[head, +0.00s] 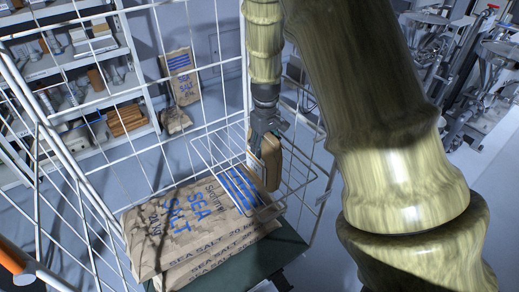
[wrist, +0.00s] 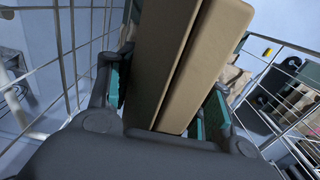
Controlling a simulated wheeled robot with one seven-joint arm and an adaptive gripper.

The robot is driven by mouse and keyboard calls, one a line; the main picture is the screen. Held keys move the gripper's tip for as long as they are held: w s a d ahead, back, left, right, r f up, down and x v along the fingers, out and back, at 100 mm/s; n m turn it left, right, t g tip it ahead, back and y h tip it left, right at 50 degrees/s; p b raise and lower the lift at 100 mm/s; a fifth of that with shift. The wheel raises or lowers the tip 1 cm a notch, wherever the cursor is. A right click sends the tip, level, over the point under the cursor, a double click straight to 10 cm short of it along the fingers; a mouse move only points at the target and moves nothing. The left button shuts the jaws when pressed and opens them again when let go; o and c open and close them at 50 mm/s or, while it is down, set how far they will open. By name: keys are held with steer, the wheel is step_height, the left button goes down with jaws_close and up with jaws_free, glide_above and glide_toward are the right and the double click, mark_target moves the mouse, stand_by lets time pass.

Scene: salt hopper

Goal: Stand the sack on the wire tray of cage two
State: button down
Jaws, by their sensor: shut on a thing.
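My gripper (head: 265,128) points down inside the wire cage, at the wire tray. It is shut on a small tan sack (head: 271,162). In the wrist view the sack (wrist: 190,65) fills the space between the teal finger pads, its plain tan sides and a lengthwise edge showing. The sack hangs roughly upright at the wire tray (head: 208,160), which is fixed inside the cage's white wire wall (head: 158,60). I cannot tell whether its bottom touches the tray wires. No cage number is readable.
Large paper sea salt sacks (head: 165,238) lie stacked below the tray on a dark green base (head: 262,255). A shelf unit (head: 75,75) stands behind the cage. Another printed sack (head: 181,75) is behind the wires. Metal machines (head: 490,65) stand at the right.

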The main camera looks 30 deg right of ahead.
steer(key=w+d+f+p, duration=0.3)
steer(key=d, duration=0.1)
steer(key=shift+f, duration=0.4)
stand_by(0.4)
steer(key=c, duration=1.1)
jaws_free()
steer(key=shift+f, duration=0.2)
steer(key=o, duration=0.5)
steer(key=shift+s, duration=0.1)
steer(key=shift+r, duration=0.15)
steer(key=shift+r+b, duration=1.55)
steer(key=shift+r, duration=4.45)
